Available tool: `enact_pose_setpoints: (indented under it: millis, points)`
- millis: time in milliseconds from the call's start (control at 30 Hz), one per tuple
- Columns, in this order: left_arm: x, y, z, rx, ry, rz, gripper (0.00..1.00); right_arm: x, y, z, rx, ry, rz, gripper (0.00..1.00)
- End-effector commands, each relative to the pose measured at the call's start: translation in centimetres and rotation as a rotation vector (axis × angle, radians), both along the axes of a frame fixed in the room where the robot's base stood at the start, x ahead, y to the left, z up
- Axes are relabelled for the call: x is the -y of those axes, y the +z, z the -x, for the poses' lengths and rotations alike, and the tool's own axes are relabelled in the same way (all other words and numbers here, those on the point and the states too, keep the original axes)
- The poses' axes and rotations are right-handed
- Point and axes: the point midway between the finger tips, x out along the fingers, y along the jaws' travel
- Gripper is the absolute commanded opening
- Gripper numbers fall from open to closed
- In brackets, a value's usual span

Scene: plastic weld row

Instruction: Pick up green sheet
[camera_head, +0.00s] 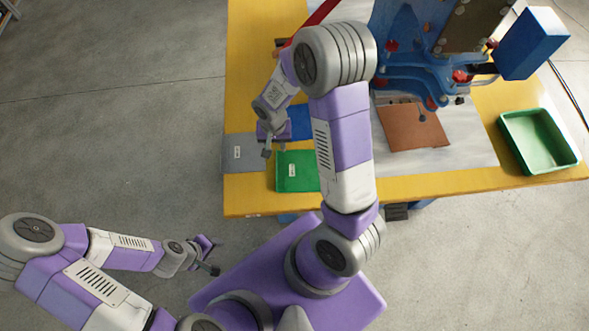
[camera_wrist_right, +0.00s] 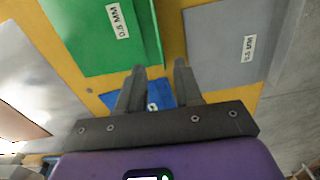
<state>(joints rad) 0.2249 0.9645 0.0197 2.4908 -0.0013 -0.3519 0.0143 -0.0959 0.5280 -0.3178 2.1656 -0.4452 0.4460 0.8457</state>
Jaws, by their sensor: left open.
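The green sheet (camera_head: 298,178) lies flat near the table's front edge, with a white label; my right arm covers its right side in the head view. In the right wrist view the green sheet (camera_wrist_right: 88,40) is at the upper left, its label reading 0.8 MM. My right gripper (camera_head: 273,149) is open and empty, above the table beside the green sheet's far left corner. Its two fingers (camera_wrist_right: 158,68) are apart with nothing between them. My left gripper (camera_head: 212,256) is open and empty, off the table over the floor.
A grey sheet (camera_head: 240,153) lies left of the green one, and a blue sheet (camera_head: 300,122) lies behind. A brown sheet (camera_head: 412,128) rests by the blue machine (camera_head: 410,60). A green tray (camera_head: 503,135) stands at the right of the yellow table (camera_head: 430,181).

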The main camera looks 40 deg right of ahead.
Motion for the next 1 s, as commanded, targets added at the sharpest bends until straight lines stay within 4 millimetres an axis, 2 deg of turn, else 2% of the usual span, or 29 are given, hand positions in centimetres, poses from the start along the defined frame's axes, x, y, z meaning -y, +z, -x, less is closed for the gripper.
enact_pose_setpoints:
  millis: [300, 400, 633, 867, 1000]
  points:
    - [0.0, -1.4, 0.0, 0.0, 0.0, 0.0, 0.43, -0.9, -4.5, 0.9, -0.003, 0.0, 0.0, 0.35]
    - [0.0, -1.6, 0.0, 0.0, 0.0, 0.0, 0.43, -0.9, -5.1, 0.9, -0.001, 0.0, 0.0, 0.35]
    - [0.0, -1.5, 0.0, 0.0, 0.0, 0.0, 0.43, -0.9, -5.1, 0.8, 0.0, -0.001, 0.0, 0.35]
    - [0.0, -1.5, 0.0, 0.0, 0.0, 0.0, 0.43, -0.9, -5.1, 0.8, 0.001, 0.0, -0.001, 0.01]
    - [0.0, -1.5, 0.0, 0.0, 0.0, 0.0, 0.43, -0.9, -5.1, 0.8, 0.0, -0.001, 0.0, 0.0]
